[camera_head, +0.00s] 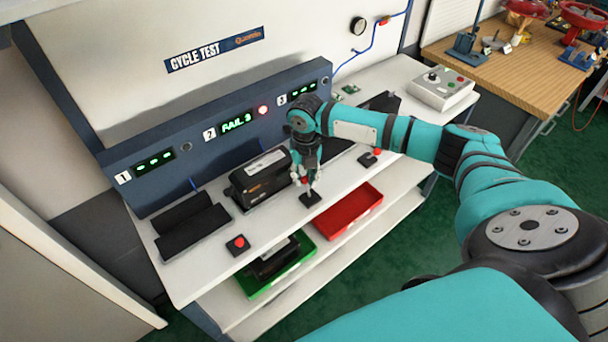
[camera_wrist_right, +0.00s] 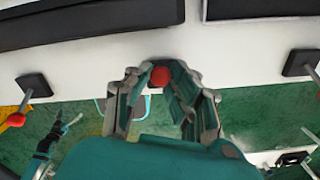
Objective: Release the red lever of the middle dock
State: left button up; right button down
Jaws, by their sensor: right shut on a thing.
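The middle dock holds a black unit with an orange label (camera_head: 262,178), under display 2 (camera_head: 236,122), which reads FAIL 3 beside a lit red lamp. The middle lever's dark base (camera_head: 310,199) sits on the white bench in front of this dock. My right gripper (camera_head: 308,183) points down over that base, its fingers around the lever's red knob. In the right wrist view the red knob (camera_wrist_right: 160,77) shows between the fingertips, and the gripper (camera_wrist_right: 161,86) is shut on it. The lever's shaft is mostly hidden. My left gripper is not in the head view.
Left (camera_head: 238,242) and right (camera_head: 376,155) levers with red knobs stand on the bench (camera_head: 185,285). Below are a green bin (camera_head: 252,292) holding a black unit and an empty red bin (camera_head: 350,212). A control box (camera_head: 441,88) stands at the right end.

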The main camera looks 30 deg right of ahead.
aim_at(308, 190)
jog(key=shift+s+d+r+t+p, duration=0.15)
jog(key=shift+s+t+p, duration=0.25)
jog(key=shift+t, duration=0.2)
jog(key=shift+s+r+t+p, duration=0.15)
jog(key=shift+s+t+p, duration=0.25)
jog(key=shift+t, duration=0.2)
jog(key=shift+s+f+t, duration=0.1)
jog(key=shift+s+t, duration=0.45)
jog(key=shift+t, duration=0.35)
jog(key=shift+s+f+t, duration=0.1)
jog(key=shift+s+t, duration=0.15)
jog(key=shift+t, duration=0.15)
jog(key=shift+s+f+t+y+b, duration=0.15)
jog(key=shift+s+t+y+b, duration=0.15)
jog(key=shift+t+b, duration=0.15)
jog(key=s+t+b, duration=0.1)
jog(key=t+b, duration=0.1)
jog(key=b, duration=0.1)
jog(key=s+f+t+b, duration=0.1)
jog(key=t+b, duration=0.1)
jog(key=b, duration=0.1)
jog(key=shift+d+b, duration=0.1)
jog(key=shift+b, duration=0.2)
jog(key=shift+s+t+b, duration=0.25)
jog(key=shift+t+b, duration=0.3)
jog(key=shift+b, duration=0.25)
jog(key=shift+r, duration=0.1)
jog(key=c, duration=1.2)
grip_release()
